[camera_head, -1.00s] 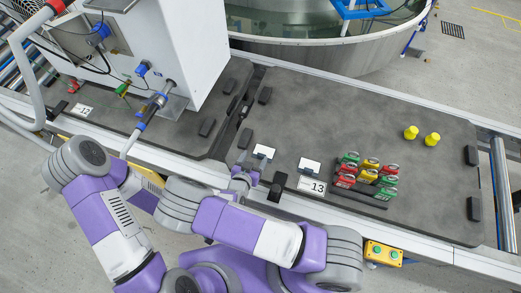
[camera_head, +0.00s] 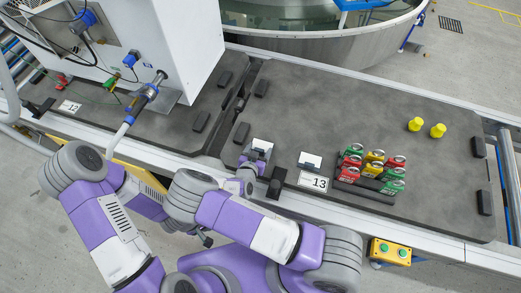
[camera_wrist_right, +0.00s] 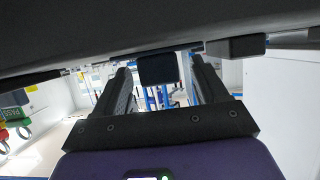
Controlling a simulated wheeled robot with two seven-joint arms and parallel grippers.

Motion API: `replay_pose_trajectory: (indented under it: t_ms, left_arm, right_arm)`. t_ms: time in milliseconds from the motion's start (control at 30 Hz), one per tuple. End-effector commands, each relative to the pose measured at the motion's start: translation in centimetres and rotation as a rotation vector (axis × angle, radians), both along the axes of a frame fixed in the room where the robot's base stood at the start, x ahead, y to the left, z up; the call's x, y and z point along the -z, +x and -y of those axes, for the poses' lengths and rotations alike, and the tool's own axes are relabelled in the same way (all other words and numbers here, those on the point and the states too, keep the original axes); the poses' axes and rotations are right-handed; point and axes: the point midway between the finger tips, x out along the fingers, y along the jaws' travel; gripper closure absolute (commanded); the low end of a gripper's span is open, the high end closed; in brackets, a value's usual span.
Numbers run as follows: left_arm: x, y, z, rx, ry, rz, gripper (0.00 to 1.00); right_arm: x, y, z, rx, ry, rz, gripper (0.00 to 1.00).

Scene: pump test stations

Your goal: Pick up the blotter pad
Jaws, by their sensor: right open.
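Two small white pads on dark bases lie near the front edge of the right bench plate; I cannot tell which is the blotter pad. The left white pad (camera_head: 263,144) is partly covered by my right gripper (camera_head: 257,157). The right white pad (camera_head: 310,159) lies clear above the "13" card. My right gripper is open at the front edge, close to the left pad; contact is unclear. In the right wrist view its fingers (camera_wrist_right: 164,88) stand apart, with a dark block (camera_wrist_right: 158,69) showing between them. My left arm is folded at the left; its gripper is mostly hidden.
A black block (camera_head: 276,183) stands right of my right gripper, beside the "13" card (camera_head: 312,181). A rack of red, yellow and green tags (camera_head: 372,170) is further right. The plate's middle (camera_head: 335,115) is clear.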

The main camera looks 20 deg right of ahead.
Motion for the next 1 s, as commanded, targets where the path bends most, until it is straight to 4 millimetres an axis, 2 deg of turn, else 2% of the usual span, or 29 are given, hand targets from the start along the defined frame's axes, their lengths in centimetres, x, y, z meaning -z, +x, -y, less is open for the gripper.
replay_pose_trajectory:
  t_ms: [300,667,867,1000]
  left_arm:
    - [0.1,0.0,0.0,0.000,0.000,0.000,0.57]
    - [0.1,0.0,0.0,0.000,0.000,0.000,0.57]
    - [0.1,0.0,0.0,0.000,0.000,0.000,0.57]
    - [-0.3,0.0,0.0,0.000,0.000,0.000,0.57]
  right_arm:
    - [0.2,0.5,0.4,-0.001,0.000,0.000,0.28]
    - [0.3,0.5,0.3,0.000,0.000,0.000,0.83]
    - [0.2,0.5,0.3,0.000,0.000,0.000,0.83]
    - [-0.9,0.6,0.3,0.001,0.001,0.002,0.83]
